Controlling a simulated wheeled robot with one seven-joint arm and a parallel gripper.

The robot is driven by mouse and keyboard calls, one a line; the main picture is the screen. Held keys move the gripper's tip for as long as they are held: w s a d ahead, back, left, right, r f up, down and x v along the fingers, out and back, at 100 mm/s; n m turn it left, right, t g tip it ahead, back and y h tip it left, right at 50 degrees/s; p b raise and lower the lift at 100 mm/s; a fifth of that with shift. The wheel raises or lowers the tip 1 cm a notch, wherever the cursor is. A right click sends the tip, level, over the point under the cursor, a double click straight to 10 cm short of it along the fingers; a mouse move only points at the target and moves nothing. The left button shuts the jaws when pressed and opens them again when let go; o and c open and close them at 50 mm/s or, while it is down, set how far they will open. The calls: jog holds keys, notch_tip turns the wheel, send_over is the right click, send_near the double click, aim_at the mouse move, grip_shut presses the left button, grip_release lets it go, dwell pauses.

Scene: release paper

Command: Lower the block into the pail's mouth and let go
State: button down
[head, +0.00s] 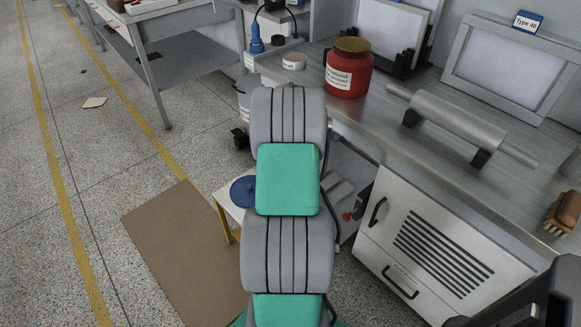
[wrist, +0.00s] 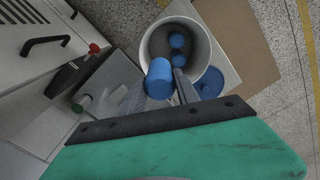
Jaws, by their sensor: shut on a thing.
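In the wrist view my gripper (wrist: 163,82) is shut on a blue, rounded block (wrist: 158,72), which sits between the two grey fingers. The block shows over the near part of the mouth of a white pail (wrist: 207,40); its height relative to the rim is hard to tell. Inside the pail, a dark interior shows two blue round pieces (wrist: 177,41). In the head view my own arm hides the gripper, the block and the pail.
A blue lid (wrist: 209,82) lies beside the pail; it also shows on a small white stand (head: 243,191) in the head view. A metal bench (head: 400,125) with a red jar (head: 348,72) and a roller (head: 455,122) stands right. Brown matting (head: 180,250) covers floor at left.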

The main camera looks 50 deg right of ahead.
jog(key=shift+f+b, duration=1.75)
jog(key=shift+f, duration=1.7)
jog(key=c, duration=0.8)
grip_release()
notch_tip(320, 180, up, 8)
jog(key=shift+f+p, duration=0.1)
jog(key=shift+p, duration=0.45)
